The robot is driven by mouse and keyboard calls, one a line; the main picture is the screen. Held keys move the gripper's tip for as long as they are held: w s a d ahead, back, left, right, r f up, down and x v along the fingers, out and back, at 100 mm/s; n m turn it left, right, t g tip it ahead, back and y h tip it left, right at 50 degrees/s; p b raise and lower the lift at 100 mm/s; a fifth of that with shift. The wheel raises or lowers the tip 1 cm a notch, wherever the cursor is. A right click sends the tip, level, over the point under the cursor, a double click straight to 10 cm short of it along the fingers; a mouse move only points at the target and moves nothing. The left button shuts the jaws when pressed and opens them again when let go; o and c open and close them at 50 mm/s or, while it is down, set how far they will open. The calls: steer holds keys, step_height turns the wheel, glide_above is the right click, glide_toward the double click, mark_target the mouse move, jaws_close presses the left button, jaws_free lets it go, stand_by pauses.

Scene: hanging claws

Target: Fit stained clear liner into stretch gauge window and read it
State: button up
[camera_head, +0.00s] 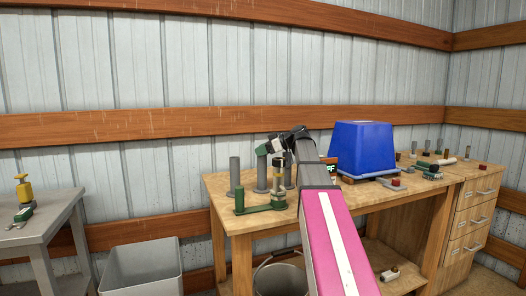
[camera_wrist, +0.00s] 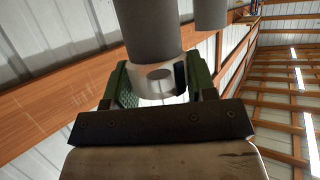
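My gripper (camera_wrist: 158,85) has two green fingers, one on each side of a pale ring-like piece (camera_wrist: 160,74) with a small round hole. This piece sits at the end of a grey cylinder (camera_wrist: 152,30). The fingers are close to its sides, but whether they touch it is unclear. In the head view my gripper (camera_head: 266,147) is above the grey posts at the left of the workbench. I cannot make out the stained clear liner for certain.
Grey posts (camera_head: 235,175) stand close around my gripper on the wooden workbench (camera_head: 385,209). A blue bin (camera_head: 362,148) stands right of my arm, with small tools beyond it.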

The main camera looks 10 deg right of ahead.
jaws_close()
steer(key=shift+r, duration=0.65)
steer(key=shift+o, duration=1.4)
jaws_free()
steer(key=c, duration=0.8)
steer(key=shift+o, duration=0.2)
step_height(320, 180, up, 18)
